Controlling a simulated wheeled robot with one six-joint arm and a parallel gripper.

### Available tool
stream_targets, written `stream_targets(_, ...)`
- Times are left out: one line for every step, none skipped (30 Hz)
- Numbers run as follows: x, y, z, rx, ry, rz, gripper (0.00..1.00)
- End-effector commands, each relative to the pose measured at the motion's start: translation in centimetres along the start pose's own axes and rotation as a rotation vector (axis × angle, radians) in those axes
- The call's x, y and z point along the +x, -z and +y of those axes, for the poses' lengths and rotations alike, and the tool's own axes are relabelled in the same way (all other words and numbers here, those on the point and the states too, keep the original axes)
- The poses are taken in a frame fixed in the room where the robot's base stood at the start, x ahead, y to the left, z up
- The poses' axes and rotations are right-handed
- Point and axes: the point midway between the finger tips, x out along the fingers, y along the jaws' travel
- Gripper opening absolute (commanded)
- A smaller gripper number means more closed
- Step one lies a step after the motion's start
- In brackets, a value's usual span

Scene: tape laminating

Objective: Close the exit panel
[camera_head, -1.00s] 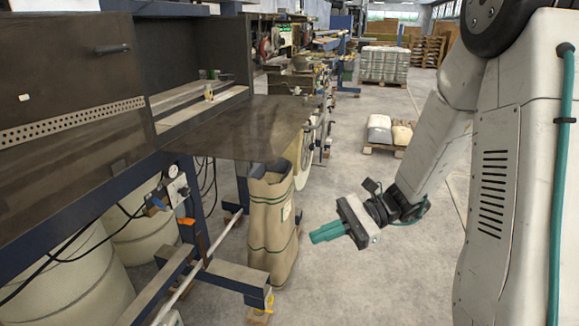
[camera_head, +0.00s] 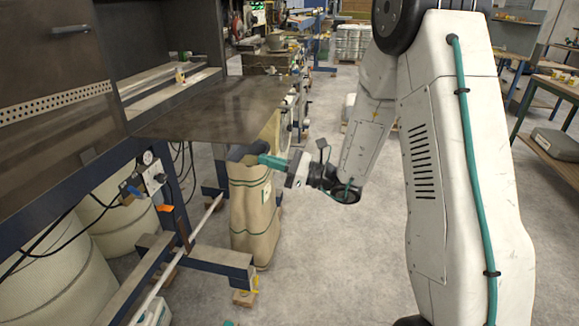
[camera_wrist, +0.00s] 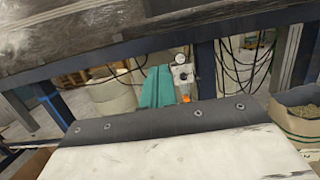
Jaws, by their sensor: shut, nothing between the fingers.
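The exit panel (camera_head: 215,108) is a flat dark sheet standing out level from the right end of the machine, above the sack. My gripper (camera_head: 262,160) has teal fingers, shut and empty, pointing left just below the panel's near right corner. In the head view the fingers overlap the top of the sack; contact with the panel cannot be told. In the wrist view my shut fingers (camera_wrist: 157,87) point toward the machine's frame and gauge.
A tall brown paper sack (camera_head: 254,210) stands under the panel; its open top shows at right in the wrist view (camera_wrist: 297,122). The blue frame (camera_head: 215,262) and gauge unit (camera_head: 150,172) stand left. Open concrete floor (camera_head: 315,250) lies right of the sack.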

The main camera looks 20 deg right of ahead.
Motion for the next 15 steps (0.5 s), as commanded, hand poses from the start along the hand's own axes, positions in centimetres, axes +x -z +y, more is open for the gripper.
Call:
stream_targets(1.1,0.0,0.1,0.0,-0.004,0.0,0.0)
stream_targets(1.0,-0.8,0.1,-0.003,-0.002,-0.001,0.0)
stream_targets(1.1,-1.5,0.0,-0.004,-0.001,-0.002,0.0)
stream_targets(1.1,-2.0,0.0,-0.004,-0.001,-0.002,0.0)
stream_targets(1.2,-2.3,0.1,-0.003,-0.001,-0.001,0.0)
stream_targets(1.4,-2.7,0.0,-0.003,-0.001,-0.001,0.0)
stream_targets(1.4,-3.0,0.1,-0.003,-0.001,0.0,0.0)
stream_targets(1.5,-3.2,0.0,-0.002,-0.001,0.0,0.0)
stream_targets(1.5,-3.4,0.0,0.0,-0.001,0.0,0.0)
stream_targets(1.6,-3.6,0.0,0.0,0.0,0.0,0.0)
stream_targets(1.6,-3.7,0.0,0.0,0.0,0.0,0.0)
stream_targets(1.6,-3.8,0.0,0.0,0.0,0.0,0.0)
stream_targets(1.6,-3.9,0.0,0.0,0.0,0.0,0.0)
stream_targets(1.6,-3.9,0.0,0.0,0.0,0.0,0.0)
stream_targets(1.6,-3.9,0.0,0.0,0.0,0.001,0.0)
